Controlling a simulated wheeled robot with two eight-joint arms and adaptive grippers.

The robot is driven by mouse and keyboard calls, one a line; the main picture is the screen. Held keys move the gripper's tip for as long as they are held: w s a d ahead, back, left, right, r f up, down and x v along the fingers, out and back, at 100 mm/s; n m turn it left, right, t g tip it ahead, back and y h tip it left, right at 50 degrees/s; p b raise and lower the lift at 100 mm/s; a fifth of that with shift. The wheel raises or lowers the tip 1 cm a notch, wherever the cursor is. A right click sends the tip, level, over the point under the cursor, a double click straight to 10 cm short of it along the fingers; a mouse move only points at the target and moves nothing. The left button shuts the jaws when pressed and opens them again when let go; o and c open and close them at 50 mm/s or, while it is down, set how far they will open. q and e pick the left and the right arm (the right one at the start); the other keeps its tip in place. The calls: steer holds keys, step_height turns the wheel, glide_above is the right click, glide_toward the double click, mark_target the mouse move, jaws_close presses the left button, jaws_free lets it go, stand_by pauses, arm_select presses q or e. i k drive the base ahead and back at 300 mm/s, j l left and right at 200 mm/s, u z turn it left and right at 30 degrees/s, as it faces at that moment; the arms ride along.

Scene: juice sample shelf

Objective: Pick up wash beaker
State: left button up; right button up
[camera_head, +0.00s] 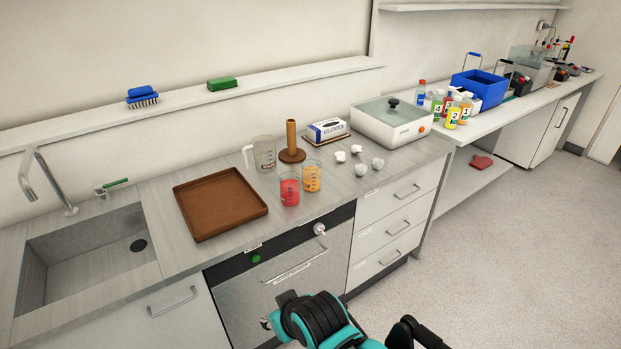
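Two glass beakers stand upright on the counter: a beaker with red contents (290,190) and, touching or close to it on the right, a beaker with orange contents (312,176). A clear, empty-looking jug with a handle (263,153) stands behind them, left of a brown peg on a round base (291,145). I cannot tell which vessel is the wash beaker. Turquoise and black parts of my arms show at the bottom edge, in front of the counter and well below its top. No gripper fingers can be made out.
A brown tray (221,231) lies left of the beakers, beside the sink (90,262). Several crumpled white pieces (361,169), a glove box (327,130) and a white lidded bath (391,129) are to the right. Numbered bottles (452,117) and a blue crate (480,87) stand farther right.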

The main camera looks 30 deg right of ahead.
mark_target(289, 181)
steer(key=i+l, duration=0.1)
steer(key=l, duration=0.6)
steer(key=i+l, duration=0.1)
steer(key=l, duration=0.6)
steer(key=i+l, duration=0.1)
steer(key=l, duration=0.6)
